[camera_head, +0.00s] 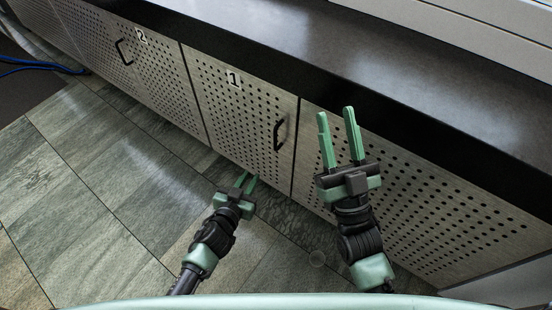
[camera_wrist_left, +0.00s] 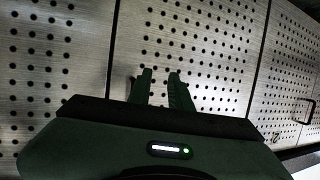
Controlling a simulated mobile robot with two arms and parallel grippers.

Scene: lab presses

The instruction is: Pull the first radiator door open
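The first radiator door (camera_head: 235,115) is a perforated metal panel marked "1", in the middle of the head view. It looks shut, flush with its neighbours. Its dark bar handle (camera_head: 279,134) is near its right edge. My left gripper (camera_head: 246,178) is below and left of the handle, in front of the door's lower edge, with empty, slightly parted fingers. In the left wrist view its fingers (camera_wrist_left: 160,80) point at the perforated panel (camera_wrist_left: 200,45). A dark piece beside the left finger may be the handle, mostly hidden. My right gripper (camera_head: 337,115) is open and empty, right of the handle.
A dark countertop (camera_head: 290,45) overhangs the doors. Door "2" (camera_head: 160,75) with its handle (camera_head: 123,51) is to the left, and another perforated panel (camera_head: 430,200) is to the right. The tiled floor (camera_head: 90,220) is clear; blue cables (camera_head: 35,65) lie at far left.

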